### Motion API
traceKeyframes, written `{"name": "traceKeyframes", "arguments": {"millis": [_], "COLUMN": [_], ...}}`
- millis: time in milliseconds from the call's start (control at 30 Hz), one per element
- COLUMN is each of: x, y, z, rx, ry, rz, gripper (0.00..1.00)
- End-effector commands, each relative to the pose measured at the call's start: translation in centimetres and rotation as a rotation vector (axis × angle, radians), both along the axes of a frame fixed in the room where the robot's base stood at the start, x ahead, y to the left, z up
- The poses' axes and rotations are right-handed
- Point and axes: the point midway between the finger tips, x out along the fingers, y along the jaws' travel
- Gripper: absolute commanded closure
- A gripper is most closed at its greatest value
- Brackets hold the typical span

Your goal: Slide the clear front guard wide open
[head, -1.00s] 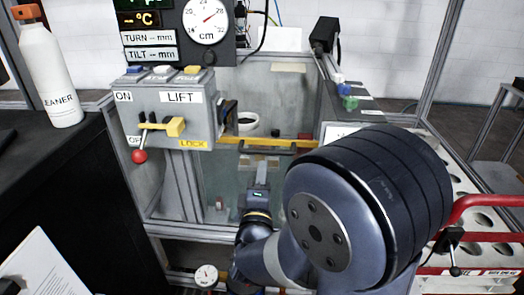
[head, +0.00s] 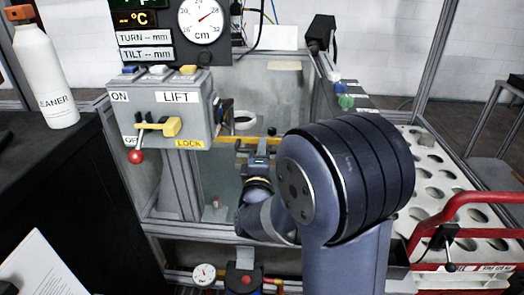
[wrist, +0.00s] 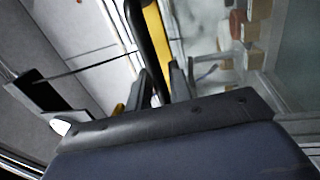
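My gripper (head: 258,150) is at this handle, and my arm hides the right part of the pane. In the wrist view the dark handle (wrist: 153,40) runs between the two fingers of my gripper (wrist: 162,80), which sit close against both its sides. The yellow strip lies just beside the handle there.
A grey lift box (head: 170,103) with a red-knobbed lever (head: 136,157) and a yellow lock piece stands left of the guard. A white cleaner bottle (head: 45,75) is on the dark counter at far left. A red rail (head: 440,205) and a white holed rack (head: 445,180) are at right.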

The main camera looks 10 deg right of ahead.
Motion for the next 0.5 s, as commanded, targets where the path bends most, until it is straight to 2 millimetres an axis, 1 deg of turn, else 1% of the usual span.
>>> {"name": "traceKeyframes", "arguments": {"millis": [33, 200, 233, 500], "x": [-0.01, -0.02, -0.02, -0.02], "y": [0.01, 0.02, 0.02, 0.02], "z": [0.01, 0.00, 0.00, -0.02], "rx": [0.000, 0.000, 0.000, 0.000], "ry": [0.000, 0.000, 0.000, 0.000], "rz": [0.000, 0.000, 0.000, 0.000], "gripper": [0.85, 0.98, 1.00, 1.00]}}
